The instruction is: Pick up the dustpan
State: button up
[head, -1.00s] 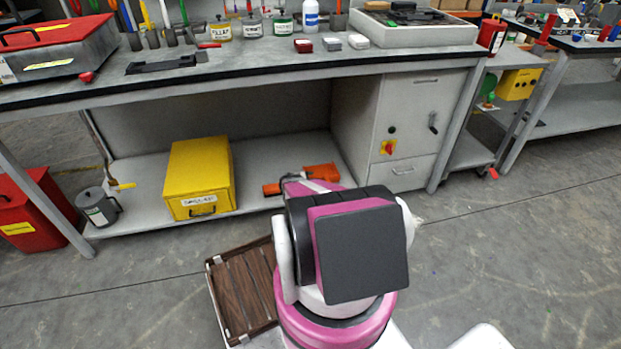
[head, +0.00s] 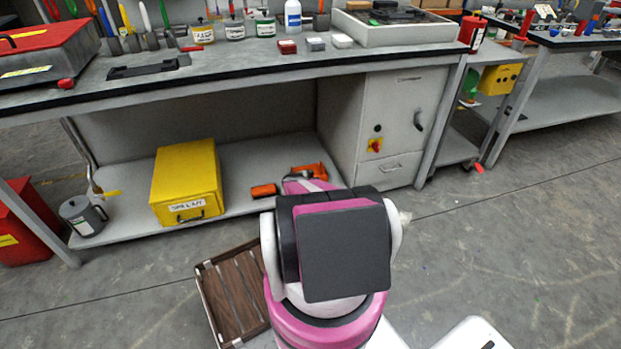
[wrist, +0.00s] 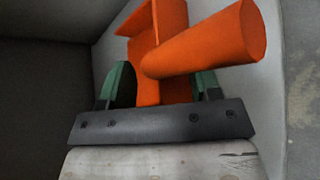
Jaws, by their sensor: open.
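The orange dustpan (head: 309,172) lies on the lower shelf under the workbench, partly hidden behind my arm in the head view. Its thick round handle (head: 264,190) sticks out to the left of my arm. In the wrist view the dustpan's handle (wrist: 210,45) fills the upper middle, close to the camera, and its flat orange part rises behind. My gripper (wrist: 163,80) is open, with one green-padded finger on each side of an orange part of the dustpan. I cannot tell whether either finger touches it. The fingertips are partly hidden by the orange.
A yellow box (head: 187,182) and a grey can (head: 82,217) stand left on the lower shelf (head: 250,160). A grey cabinet (head: 400,120) is close on the right. The bench top (head: 240,55) overhangs the shelf. A wooden slatted crate (head: 235,295) is beside my arm.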

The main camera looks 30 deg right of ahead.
jog(key=c, duration=1)
jog(key=shift+c, duration=0.2)
